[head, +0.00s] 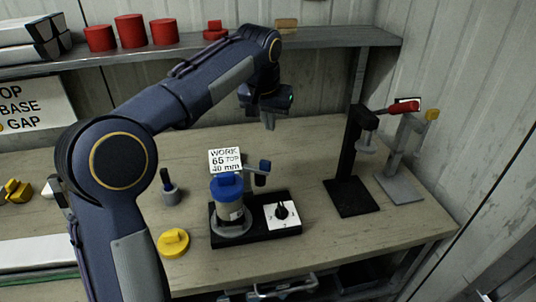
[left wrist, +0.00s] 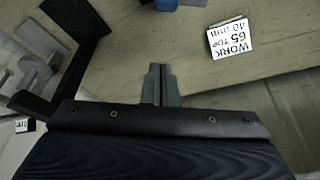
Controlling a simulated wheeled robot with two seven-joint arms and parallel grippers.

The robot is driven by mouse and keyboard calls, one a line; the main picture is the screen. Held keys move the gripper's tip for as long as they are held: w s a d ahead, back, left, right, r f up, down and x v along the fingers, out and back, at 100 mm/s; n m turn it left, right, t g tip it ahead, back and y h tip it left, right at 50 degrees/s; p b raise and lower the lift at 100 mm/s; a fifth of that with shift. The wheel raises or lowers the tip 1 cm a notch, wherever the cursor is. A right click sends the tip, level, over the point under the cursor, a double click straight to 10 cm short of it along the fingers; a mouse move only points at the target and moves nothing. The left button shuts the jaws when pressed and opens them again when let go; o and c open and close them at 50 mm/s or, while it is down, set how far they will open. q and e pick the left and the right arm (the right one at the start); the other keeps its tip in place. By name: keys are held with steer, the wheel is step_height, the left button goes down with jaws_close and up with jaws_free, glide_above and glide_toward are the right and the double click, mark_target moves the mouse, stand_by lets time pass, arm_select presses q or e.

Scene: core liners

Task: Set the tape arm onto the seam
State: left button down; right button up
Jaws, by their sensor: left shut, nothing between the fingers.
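A clear core liner with a blue cap (head: 227,186) stands upright on a round grey seat at the left end of a black base (head: 255,238). A small grey arm with a blue tip (head: 263,168), apparently the tape arm, stands close to its right side; I cannot tell whether they touch. The seam is not clear to see. My left gripper (head: 269,125) is shut and empty, above and behind the tape arm, fingers down. Its shut fingers show in the left wrist view (left wrist: 160,72), with a blue part (left wrist: 166,4) at the top edge. My right gripper is not in view.
A white knob panel (head: 282,214) sits on the base. A "WORK 65 TOP 40 mm" card (head: 225,160) stands behind. Two stands (head: 350,165) (head: 403,165) are at right. The shelf (head: 340,38) holds red caps.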

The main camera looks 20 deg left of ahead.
arm_select(q)
glide_above(257, 175)
steer(key=w+d, duration=0.2)
step_height(257, 175, down, 10)
steer(key=shift+d+r, duration=0.2)
steer(key=shift+r, duration=0.05)
steer(key=shift+w, duration=0.1)
